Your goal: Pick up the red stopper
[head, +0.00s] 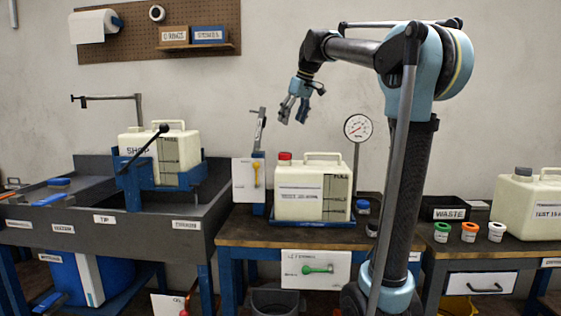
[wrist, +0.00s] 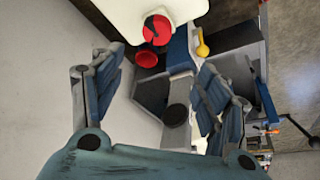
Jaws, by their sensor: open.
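The red stopper (head: 285,156) sits at the top left of a cream jug (head: 312,207) on the middle bench. In the wrist view two red parts show close together: a round red top with a black mark (wrist: 157,28) at the cream jug's edge, and a second red piece (wrist: 147,59) just below it. I cannot tell how the two are joined. My gripper (head: 294,118) is open and empty, pointing down above the stopper and apart from it. In the wrist view its fingers (wrist: 160,72) stand wide apart, with the red parts beyond them, toward the top.
The jug's handle (head: 323,155) rises right of the stopper. A white panel with a yellow lever (head: 256,174) stands left; a pressure gauge (head: 358,128) stands behind right. Another cream jug in a blue cradle (head: 160,150) is at left.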

